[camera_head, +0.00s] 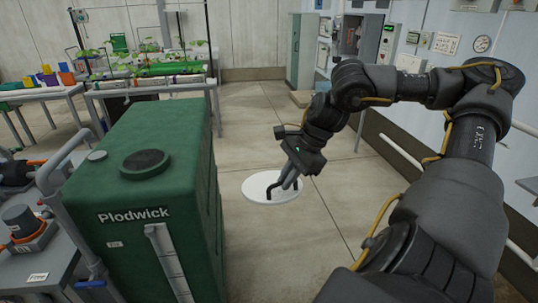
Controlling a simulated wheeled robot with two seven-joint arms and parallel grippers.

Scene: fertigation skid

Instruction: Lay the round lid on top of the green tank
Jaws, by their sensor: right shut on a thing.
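The green tank (165,200), marked "Plodwick", stands left of centre. A dark round cap or opening (145,163) shows on its top. The round lid (258,194) is a flat white disc with a black bent handle. My right gripper (287,184) is shut on the handle, pointing down, and partly hides it. The lid is right of the tank, apart from it, and looks level. I cannot tell its exact height above the floor. My left gripper is not in view.
Pumps and grey pipes (60,165) crowd the tank's left side. Benches with seedlings (150,82) stand behind. A wall with control boxes (388,42) runs along the right. The concrete floor between the tank and the wall is clear.

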